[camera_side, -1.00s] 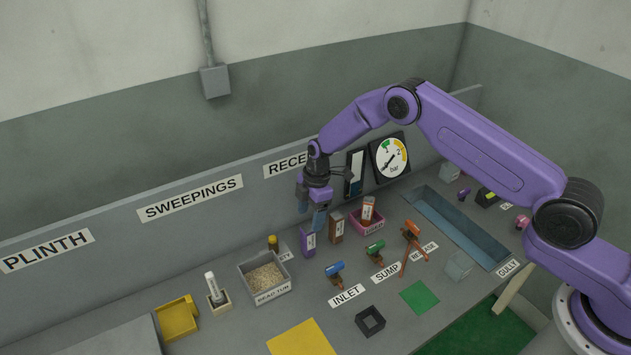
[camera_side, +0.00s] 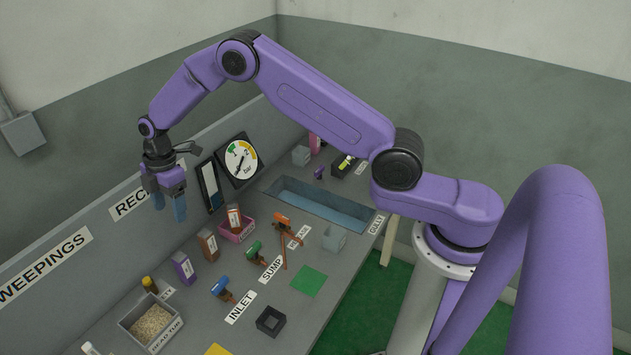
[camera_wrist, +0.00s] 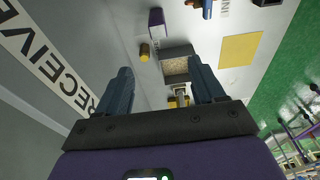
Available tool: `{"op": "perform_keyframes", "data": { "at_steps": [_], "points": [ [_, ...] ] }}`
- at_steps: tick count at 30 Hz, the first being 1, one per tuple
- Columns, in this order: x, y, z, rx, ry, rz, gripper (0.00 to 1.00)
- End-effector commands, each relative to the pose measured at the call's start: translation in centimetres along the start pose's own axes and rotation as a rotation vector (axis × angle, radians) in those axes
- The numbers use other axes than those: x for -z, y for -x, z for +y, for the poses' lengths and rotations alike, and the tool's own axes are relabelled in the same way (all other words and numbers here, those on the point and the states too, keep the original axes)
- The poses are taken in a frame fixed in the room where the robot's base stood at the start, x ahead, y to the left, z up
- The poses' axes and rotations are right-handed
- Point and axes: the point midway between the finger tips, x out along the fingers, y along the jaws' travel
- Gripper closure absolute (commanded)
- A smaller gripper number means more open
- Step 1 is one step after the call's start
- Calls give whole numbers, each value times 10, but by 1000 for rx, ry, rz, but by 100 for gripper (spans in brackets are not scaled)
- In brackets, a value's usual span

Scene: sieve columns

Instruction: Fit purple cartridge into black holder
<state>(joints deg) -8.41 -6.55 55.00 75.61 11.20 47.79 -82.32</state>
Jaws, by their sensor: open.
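The purple cartridge (camera_side: 184,268) stands upright on the grey bench, left of a brown cartridge (camera_side: 208,245). It also shows near the top of the wrist view (camera_wrist: 156,17). The black holder (camera_side: 270,321) is a small square open-topped box near the bench front, right of the INLET label. It looks empty. My gripper (camera_side: 169,205) is open and empty, well above the bench by the back panel, up and left of the brown cartridge. In the wrist view nothing lies between its blue fingers (camera_wrist: 160,70) at close range.
Blue (camera_side: 221,288), green (camera_side: 254,251) and orange (camera_side: 282,221) valve handles stand between the cartridges and the bench front. A pink tray (camera_side: 236,231) holds another cartridge. A grit-filled tub (camera_side: 127,325) and a yellow-capped bottle (camera_side: 150,285) are at lower left.

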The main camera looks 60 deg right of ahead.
Motion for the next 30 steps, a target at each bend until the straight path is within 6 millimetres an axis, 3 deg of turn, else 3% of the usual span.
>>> {"op": "perform_keyframes", "data": {
  "at_steps": [5,9,16,23,30],
  "points": [
    [15,23,-20,2,-25,-8,32],
    [30,53,-57,9,-73,-22,32],
    [39,98,-133,15,-158,-49,32],
    [26,134,-218,8,-242,-74,32],
    [-10,160,-308,-6,-330,-95,32]
  ]
}}
